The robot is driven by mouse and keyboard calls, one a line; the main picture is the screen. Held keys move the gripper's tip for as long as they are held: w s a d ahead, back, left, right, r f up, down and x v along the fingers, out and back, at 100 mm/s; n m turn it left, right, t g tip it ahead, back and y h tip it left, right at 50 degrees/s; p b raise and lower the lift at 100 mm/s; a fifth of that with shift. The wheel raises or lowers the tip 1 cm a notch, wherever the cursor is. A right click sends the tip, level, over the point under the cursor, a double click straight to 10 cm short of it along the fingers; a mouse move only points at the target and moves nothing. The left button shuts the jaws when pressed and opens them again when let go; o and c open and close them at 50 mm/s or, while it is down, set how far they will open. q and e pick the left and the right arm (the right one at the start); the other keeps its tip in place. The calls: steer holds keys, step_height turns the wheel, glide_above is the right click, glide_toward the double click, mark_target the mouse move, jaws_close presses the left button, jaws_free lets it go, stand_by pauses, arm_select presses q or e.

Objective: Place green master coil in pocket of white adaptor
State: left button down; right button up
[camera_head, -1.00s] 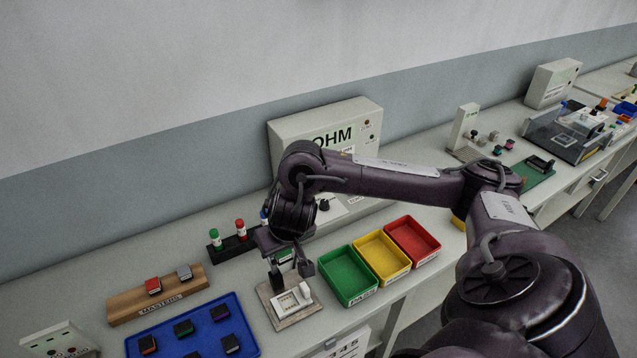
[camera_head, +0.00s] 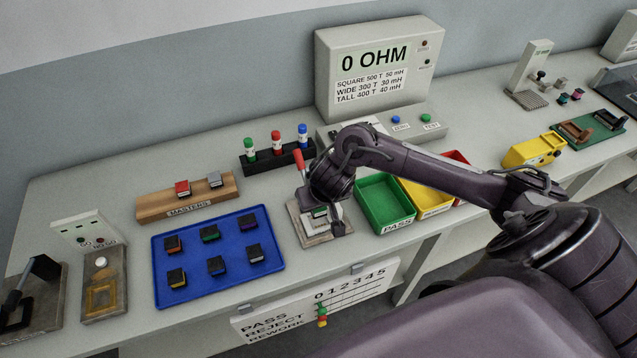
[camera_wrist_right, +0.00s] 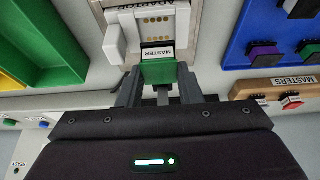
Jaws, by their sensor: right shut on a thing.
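The green master coil (camera_wrist_right: 160,72) has a white MASTER label and sits between the fingers of my right gripper (camera_wrist_right: 160,88), which is shut on it. In the head view the right gripper (camera_head: 326,222) is low over the white adaptor (camera_head: 310,230), and a bit of the green coil (camera_head: 319,212) shows there. In the wrist view the white adaptor (camera_wrist_right: 180,14), with gold contacts, lies just beyond the coil's label end. I cannot tell whether the coil touches the pocket. The gripper hides part of the adaptor in the head view. My left gripper is not in view.
A red handle (camera_head: 299,160) stands behind the adaptor. A green PASS bin (camera_head: 383,203) is close on its right, a blue tray (camera_head: 217,290) of coils on its left. The wooden MASTERS block (camera_head: 187,208) and a dark rack (camera_head: 278,163) are behind. The meter (camera_head: 425,90) reads 0 OHM.

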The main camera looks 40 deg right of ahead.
mark_target(319, 211)
steer(key=shift+f+b, duration=0.3)
steer(key=shift+f, duration=1.4)
steer(key=shift+f, duration=0.1)
steer(key=o, duration=1)
steer(key=p+v, duration=0.4)
steer(key=v, duration=0.8)
steer(key=shift+p, duration=0.3)
steer(key=shift+s, duration=0.1)
